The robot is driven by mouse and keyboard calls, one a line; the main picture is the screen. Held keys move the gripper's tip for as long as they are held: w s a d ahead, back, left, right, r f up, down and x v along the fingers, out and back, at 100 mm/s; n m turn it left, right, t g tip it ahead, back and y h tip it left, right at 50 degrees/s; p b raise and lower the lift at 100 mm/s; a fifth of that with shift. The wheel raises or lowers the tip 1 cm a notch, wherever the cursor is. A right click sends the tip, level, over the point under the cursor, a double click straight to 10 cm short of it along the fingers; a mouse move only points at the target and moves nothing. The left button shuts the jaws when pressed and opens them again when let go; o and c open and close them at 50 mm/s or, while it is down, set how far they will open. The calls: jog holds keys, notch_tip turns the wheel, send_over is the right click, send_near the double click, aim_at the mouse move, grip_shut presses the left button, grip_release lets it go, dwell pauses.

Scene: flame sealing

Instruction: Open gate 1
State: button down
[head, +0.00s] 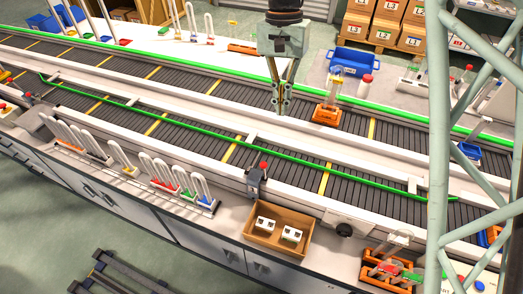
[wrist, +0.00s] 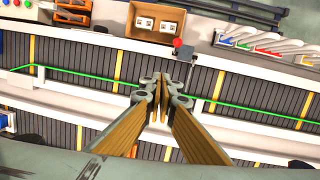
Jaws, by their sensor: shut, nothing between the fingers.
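A small dark gate unit with a red knob (head: 257,180) stands on the near edge of the front conveyor, behind the cardboard tray. It also shows in the wrist view as a grey unit with a red top (wrist: 183,50), just beyond my fingertips. A similar red-knobbed unit (head: 27,97) sits at the far left. I see no number on either, so I cannot tell which is gate 1. My gripper (head: 280,108) points down above the divider between the two conveyors, shut and empty. In the wrist view its fingertips (wrist: 160,80) meet, apart from the gate unit.
A green rail (head: 300,158) runs along the front conveyor. An orange carrier (head: 326,115) stands on the back conveyor, right of my gripper. A cardboard tray (head: 272,246) with two white blocks and several racks of hooked tools line the front bench. A pale frame stands at the right.

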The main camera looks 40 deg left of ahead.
jog(key=shift+n, duration=0.4)
jog(key=s+a+f, duration=0.1)
jog(key=a, duration=0.1)
jog(key=s+a+f, duration=0.1)
jog(key=s, duration=0.1)
jog(key=shift+a+f, duration=0.15)
jog(key=shift+a, duration=0.25)
jog(key=shift+f, duration=0.15)
jog(key=s+d+f, duration=0.1)
jog(key=s+f, duration=0.1)
jog(key=f, duration=0.3)
jog(key=s+d+f, duration=0.2)
jog(key=f, duration=0.4)
jog(key=shift+s+f+p, duration=0.25)
jog(key=shift+f+p, duration=0.05)
jog(key=shift+p, duration=0.15)
